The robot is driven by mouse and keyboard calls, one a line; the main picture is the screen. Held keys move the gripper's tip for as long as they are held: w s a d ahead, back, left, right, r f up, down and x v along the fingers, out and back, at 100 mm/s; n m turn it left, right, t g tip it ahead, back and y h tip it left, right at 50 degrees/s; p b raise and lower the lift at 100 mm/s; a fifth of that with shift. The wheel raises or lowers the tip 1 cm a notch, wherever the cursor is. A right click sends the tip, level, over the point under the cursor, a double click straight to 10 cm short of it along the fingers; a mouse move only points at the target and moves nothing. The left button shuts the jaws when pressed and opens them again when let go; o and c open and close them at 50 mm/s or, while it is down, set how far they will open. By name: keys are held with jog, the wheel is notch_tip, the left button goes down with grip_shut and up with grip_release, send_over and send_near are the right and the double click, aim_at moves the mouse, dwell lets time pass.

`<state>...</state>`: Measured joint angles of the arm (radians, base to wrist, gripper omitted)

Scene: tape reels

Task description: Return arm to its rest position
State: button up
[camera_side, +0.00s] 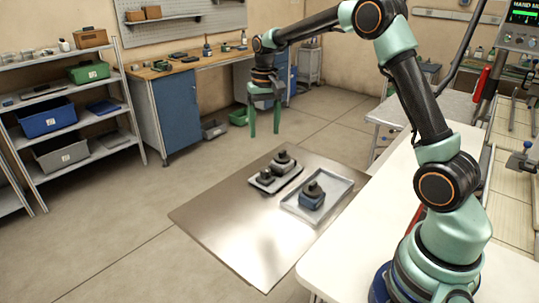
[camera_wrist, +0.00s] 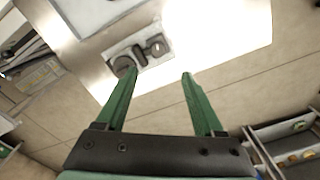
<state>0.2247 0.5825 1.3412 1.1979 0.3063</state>
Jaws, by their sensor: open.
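My gripper (camera_side: 264,132) hangs at the end of my raised, outstretched arm in the side view, well above and behind the metal work surface. Its two green fingers point down, spread apart with nothing between them. In the wrist view the open fingers (camera_wrist: 160,73) frame bare surface and floor. A small grey tray (camera_side: 262,185) holds dark round pieces (camera_side: 283,162), which look like reels. A larger silver tray (camera_side: 337,203) holds a blue block with a dark top (camera_side: 312,196). The small tray's dark pieces (camera_wrist: 124,65) also show beyond the left fingertip in the wrist view.
The metal surface (camera_side: 225,215) is bare at its left and front. A white table (camera_side: 350,250) stands at right beside my base. A shelf with bins (camera_side: 45,118) and a workbench with blue cabinets (camera_side: 176,110) stand behind. Open floor lies between.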

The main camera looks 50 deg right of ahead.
jog(key=s+a+r+n+t, duration=0.1)
jog(key=s+a+r+n, duration=0.1)
jog(key=s, duration=0.4)
jog(key=s+a+r+n+t, duration=0.2)
jog(key=s+a+r, duration=0.1)
jog(key=s+a, duration=0.2)
jog(key=s+a+r+n+t, duration=0.2)
jog(key=s+a+r, duration=0.1)
jog(key=s, duration=0.6)
jog(key=shift+a, duration=0.55)
